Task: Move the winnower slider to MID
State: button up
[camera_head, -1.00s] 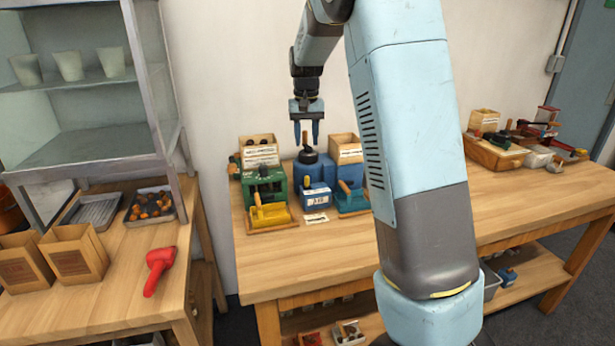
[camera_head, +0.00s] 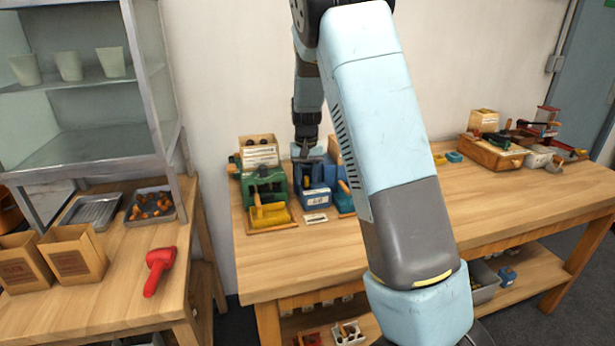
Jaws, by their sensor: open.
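A cluster of small machines stands on the long wooden table: a green one with a yellow tray (camera_head: 266,215) and a blue one (camera_head: 315,200) with a white label on its front. I cannot tell from their labels which is the winnower, and no slider or MID mark can be made out. My gripper (camera_head: 308,178) points down at the blue machine, open, with its fingertips hard to separate from the blue parts behind. I cannot tell whether it touches anything. My arm hides part of the cluster's right side.
Wooden boxes stand behind the machines, and a small white card (camera_head: 316,218) lies in front. A wooden crate (camera_head: 490,155) with tools is at the table's far right. The front of the long table is clear.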

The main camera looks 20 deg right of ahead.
grip_shut()
dwell(0.4)
dwell(0.4)
